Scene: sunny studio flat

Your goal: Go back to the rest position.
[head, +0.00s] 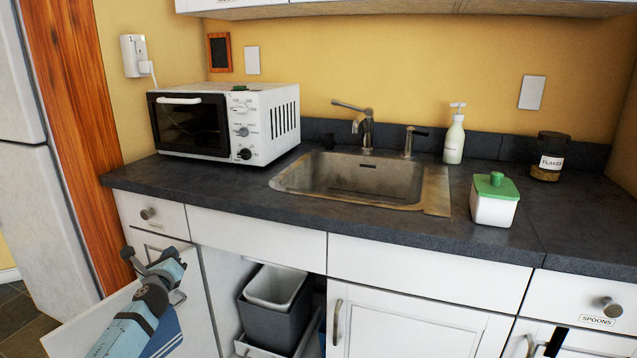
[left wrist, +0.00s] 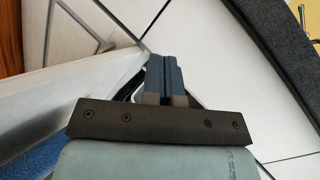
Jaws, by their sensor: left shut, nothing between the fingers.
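My left gripper (head: 130,255) is over the open cabinet door (head: 75,335) at the lower left, in front of the counter. In the left wrist view its two blue-grey fingers (left wrist: 161,72) lie side by side, shut with nothing between them. The fingertips are close to the top edge of the pale door panel (left wrist: 75,100); whether they touch it I cannot tell. My right gripper cannot be made out in either view.
The open cabinet holds a grey bin (head: 272,315). A blue cloth (head: 165,338) hangs at the door. On the dark counter (head: 235,193) stand a microwave (head: 225,122), a soap bottle (head: 454,138), a green-lidded box (head: 493,205) and a flakes jar (head: 549,158), around a sink (head: 350,178).

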